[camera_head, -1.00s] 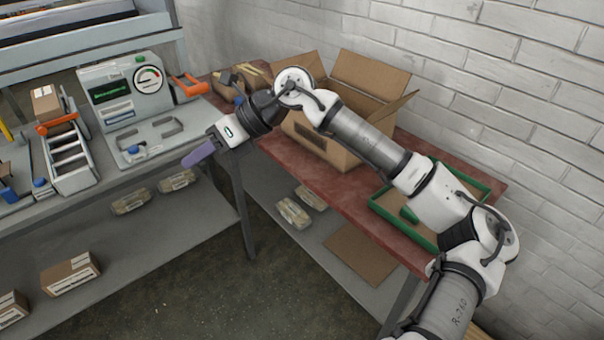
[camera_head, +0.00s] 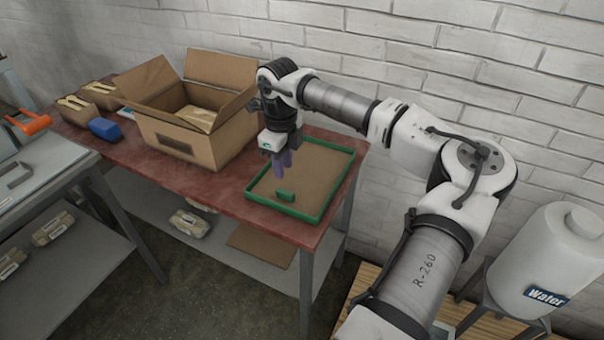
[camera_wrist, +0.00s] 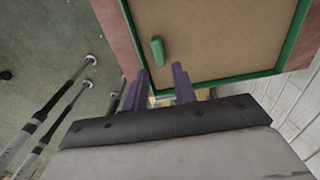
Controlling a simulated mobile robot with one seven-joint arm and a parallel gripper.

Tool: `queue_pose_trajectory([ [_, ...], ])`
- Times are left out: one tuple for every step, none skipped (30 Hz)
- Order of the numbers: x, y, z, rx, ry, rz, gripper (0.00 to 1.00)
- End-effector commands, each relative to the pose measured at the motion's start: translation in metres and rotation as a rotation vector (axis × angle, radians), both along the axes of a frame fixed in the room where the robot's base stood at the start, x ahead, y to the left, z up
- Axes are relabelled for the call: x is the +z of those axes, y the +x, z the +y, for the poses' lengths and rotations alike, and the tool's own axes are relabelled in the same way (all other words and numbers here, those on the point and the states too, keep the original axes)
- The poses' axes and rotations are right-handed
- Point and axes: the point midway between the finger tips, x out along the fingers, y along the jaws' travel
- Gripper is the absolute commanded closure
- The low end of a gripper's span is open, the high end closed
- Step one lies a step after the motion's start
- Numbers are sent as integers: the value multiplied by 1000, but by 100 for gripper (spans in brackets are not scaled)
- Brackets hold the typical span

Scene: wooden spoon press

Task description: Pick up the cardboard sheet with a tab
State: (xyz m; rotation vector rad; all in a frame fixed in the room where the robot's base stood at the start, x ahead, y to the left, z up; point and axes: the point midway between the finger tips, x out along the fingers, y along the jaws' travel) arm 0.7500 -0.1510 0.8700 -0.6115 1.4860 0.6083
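The brown cardboard sheet (camera_head: 317,175) lies flat inside a green-rimmed tray (camera_head: 337,193) on the red table. A small green tab (camera_head: 285,196) stands on the sheet near the tray's front edge. My gripper (camera_head: 281,168) points down over the left part of the tray, its purple fingers behind and above the tab. In the wrist view, the sheet (camera_wrist: 215,40) and the upright tab (camera_wrist: 157,51) show beyond the fingertips. My gripper (camera_wrist: 160,84) is open there, with a gap between its fingers and nothing in it.
An open cardboard box (camera_head: 195,142) stands left of the tray on the red table (camera_head: 225,195). A blue object (camera_head: 105,129) lies farther left. A brick wall (camera_head: 400,60) runs close behind. A white water tank (camera_head: 548,262) stands at the right.

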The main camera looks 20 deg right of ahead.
Motion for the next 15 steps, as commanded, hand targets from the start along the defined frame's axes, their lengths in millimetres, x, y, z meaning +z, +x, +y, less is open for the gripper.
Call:
queue_pose_trajectory([
  [-9,-1,1,0,4,2,73],
  [-13,0,1,0,4,2,73],
  [-19,0,0,1,2,1,73],
  [-22,0,1,1,2,1,73],
  [-25,0,1,1,3,0,73],
  [-28,0,1,2,3,0,73],
  [-30,0,1,2,3,0,73],
  [-31,0,1,2,3,0,73],
  [-33,-1,1,2,2,-1,73],
  [-35,-1,1,2,3,0,73],
  [-38,-2,1,2,3,0,73],
  [-43,-3,1,2,4,1,73],
  [-47,-4,1,2,5,2,73],
  [-52,-4,0,2,4,1,73],
  [-58,-5,1,1,6,1,73],
])
